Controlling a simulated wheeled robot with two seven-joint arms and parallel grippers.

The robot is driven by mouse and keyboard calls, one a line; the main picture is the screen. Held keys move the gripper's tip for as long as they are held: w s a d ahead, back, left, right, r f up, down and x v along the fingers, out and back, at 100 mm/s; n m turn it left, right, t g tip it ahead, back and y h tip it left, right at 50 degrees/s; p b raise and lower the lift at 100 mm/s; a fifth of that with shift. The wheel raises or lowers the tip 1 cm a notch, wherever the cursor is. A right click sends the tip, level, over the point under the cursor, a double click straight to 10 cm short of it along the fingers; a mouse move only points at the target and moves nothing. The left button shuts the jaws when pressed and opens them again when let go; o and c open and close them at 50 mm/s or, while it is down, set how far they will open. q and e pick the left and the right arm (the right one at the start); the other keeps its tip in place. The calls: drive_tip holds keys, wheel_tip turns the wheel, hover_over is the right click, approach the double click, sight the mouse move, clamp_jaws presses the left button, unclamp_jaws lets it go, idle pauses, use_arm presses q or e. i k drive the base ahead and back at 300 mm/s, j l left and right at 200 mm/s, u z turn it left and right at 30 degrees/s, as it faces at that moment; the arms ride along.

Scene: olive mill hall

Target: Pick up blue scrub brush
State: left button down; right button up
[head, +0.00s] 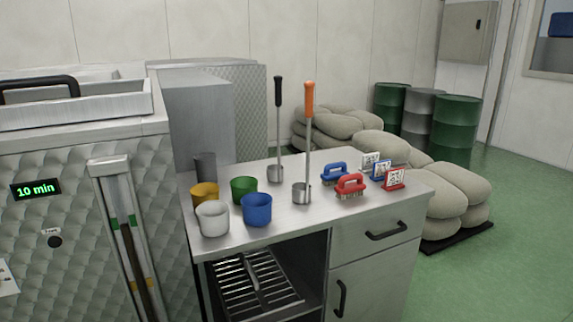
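The blue scrub brush (334,173) lies on the steel counter (290,226), towards its right rear, with its handle up. A red scrub brush (350,184) stands just in front of it and to the right, and hides part of its lower right side. Neither of my grippers shows in the head view.
Left of the brushes stand two ladles, one orange-handled (308,130), one black-handled (278,130), and several cups, including a blue cup (257,209). Small code signs (394,179) stand to the right. Sacks (455,190) and drums (452,128) are behind. The counter's front right is clear.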

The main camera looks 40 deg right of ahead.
sight(328, 178)
drive_tip(key=z, duration=1.75)
